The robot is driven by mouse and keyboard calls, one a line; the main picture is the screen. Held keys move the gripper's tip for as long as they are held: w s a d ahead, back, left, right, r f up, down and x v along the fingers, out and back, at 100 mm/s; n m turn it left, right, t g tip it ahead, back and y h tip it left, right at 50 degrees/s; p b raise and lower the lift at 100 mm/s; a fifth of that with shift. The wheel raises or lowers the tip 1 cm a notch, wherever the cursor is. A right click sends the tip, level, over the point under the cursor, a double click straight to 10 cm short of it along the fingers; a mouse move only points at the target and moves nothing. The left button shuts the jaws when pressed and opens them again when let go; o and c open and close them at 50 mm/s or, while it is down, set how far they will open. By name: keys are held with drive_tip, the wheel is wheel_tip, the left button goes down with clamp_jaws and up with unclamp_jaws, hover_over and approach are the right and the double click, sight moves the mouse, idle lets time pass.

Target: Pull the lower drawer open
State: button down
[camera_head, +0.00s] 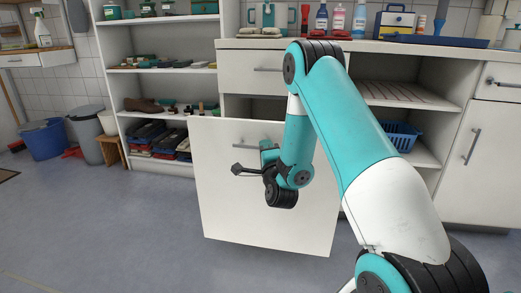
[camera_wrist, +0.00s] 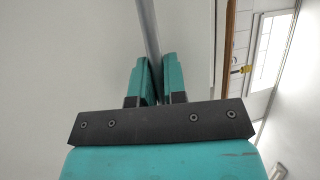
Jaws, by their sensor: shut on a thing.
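The lower drawer (camera_head: 225,205) has a large, plain white front that stands well forward of the cabinet, so the drawer is pulled out. Its inside is hidden behind the front. My gripper (camera_head: 262,150) is at the upper middle of this front. In the wrist view, the two teal fingers of my gripper (camera_wrist: 157,80) are closed around the grey bar handle (camera_wrist: 148,30), which runs up away from the fingers. The white drawer front (camera_wrist: 70,60) fills the left of that view. My arm hides part of the front's right side.
The closed upper drawer (camera_head: 245,80) sits above, under a worktop with bottles and a toolbox (camera_head: 394,22). Open shelves (camera_head: 150,70) stand to the left. A blue basket (camera_head: 402,138) sits on a shelf to the right. The floor (camera_head: 100,230) at left front is clear.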

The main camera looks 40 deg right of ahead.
drive_tip(key=shift+s+d, duration=0.1)
drive_tip(key=shift+d, duration=0.05)
drive_tip(key=c, duration=1.5)
unclamp_jaws()
drive_tip(key=shift+o, duration=0.2)
drive_tip(key=shift+s+a+f, duration=0.1)
drive_tip(key=shift+s+a, duration=0.15)
drive_tip(key=b+v, duration=0.2)
drive_tip(key=v, duration=0.4)
drive_tip(key=shift+s, duration=0.4)
drive_tip(key=shift+a, duration=0.15)
